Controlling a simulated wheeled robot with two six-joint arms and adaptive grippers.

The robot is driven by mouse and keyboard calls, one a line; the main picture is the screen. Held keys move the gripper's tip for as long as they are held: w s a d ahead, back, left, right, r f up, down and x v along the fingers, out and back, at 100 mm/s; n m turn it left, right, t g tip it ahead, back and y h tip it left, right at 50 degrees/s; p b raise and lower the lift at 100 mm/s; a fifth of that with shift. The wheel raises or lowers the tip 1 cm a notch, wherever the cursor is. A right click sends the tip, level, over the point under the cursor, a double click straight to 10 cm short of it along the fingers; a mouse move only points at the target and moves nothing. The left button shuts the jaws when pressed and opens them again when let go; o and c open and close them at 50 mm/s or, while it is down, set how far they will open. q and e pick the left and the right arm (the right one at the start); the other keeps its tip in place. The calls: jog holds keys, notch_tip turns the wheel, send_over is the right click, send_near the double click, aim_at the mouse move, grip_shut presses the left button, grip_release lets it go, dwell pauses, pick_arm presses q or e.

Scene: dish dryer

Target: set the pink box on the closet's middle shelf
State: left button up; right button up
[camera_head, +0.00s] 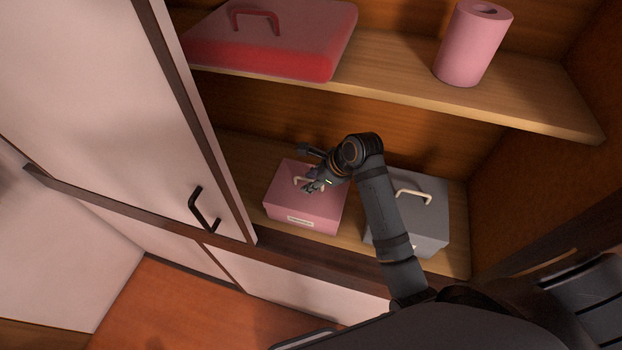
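The pink box (301,208), with a pale handle on top and a label on its front, stands upright on the lower of the two closet shelves in view (347,228). My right gripper (312,184) is over the top of the box, at its handle, and covers part of it. I cannot tell whether its fingers are closed on the handle. My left gripper is not in view. I cannot tell from this view which shelf is the middle one.
A grey box (430,215) with a pale handle stands right of the pink box, partly behind my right arm. The upper shelf (400,85) holds a red case (280,45) and a pink roll (468,45). A white door (110,90) with a dark handle borders the opening on the left.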

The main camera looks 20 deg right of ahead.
jog(key=shift+w, duration=0.15)
jog(key=shift+d+r, duration=0.1)
jog(key=shift+d, duration=0.1)
jog(key=b+v, duration=0.1)
jog(key=v, duration=0.6)
jog(key=shift+b, duration=0.3)
jog(key=shift+a, duration=0.15)
